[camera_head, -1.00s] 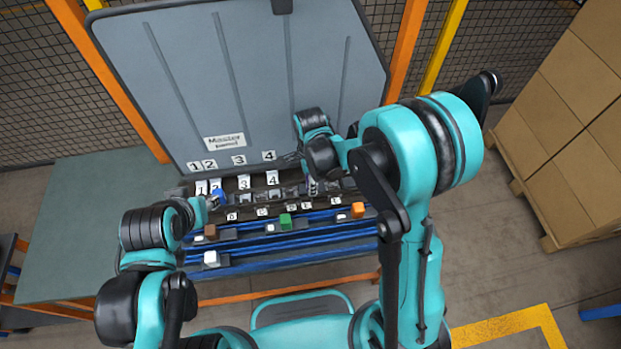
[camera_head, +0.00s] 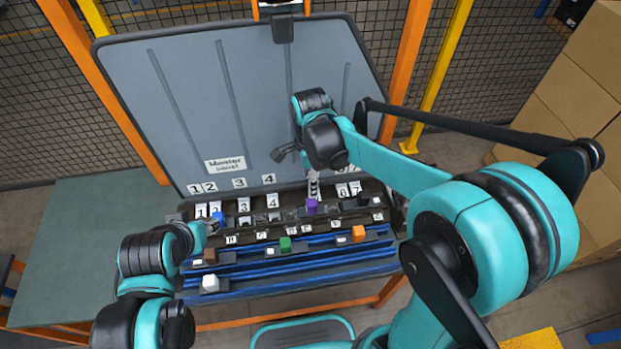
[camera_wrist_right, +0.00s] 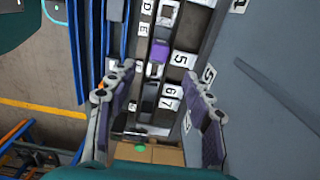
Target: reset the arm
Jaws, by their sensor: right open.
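My right arm reaches in from the right, and its gripper (camera_head: 313,183) points down over the rear rows of the rack (camera_head: 275,280), just behind a purple block (camera_head: 311,206). In the right wrist view the gripper (camera_wrist_right: 160,85) has its two fingers wide apart with nothing between the tips. The purple block (camera_wrist_right: 158,52) sits in a slot beyond them. My left gripper (camera_head: 210,228) is low at the rack's left end, beside a blue block (camera_head: 217,217). Its fingers are too small to tell whether they hold the block.
Brown (camera_head: 209,254), green (camera_head: 285,244), orange (camera_head: 358,233) and white (camera_head: 210,283) blocks sit along the front blue rails. A grey upright panel (camera_head: 250,100) rises behind the rack. Cardboard boxes (camera_head: 570,90) stand at right. A green table top (camera_head: 80,240) is clear at left.

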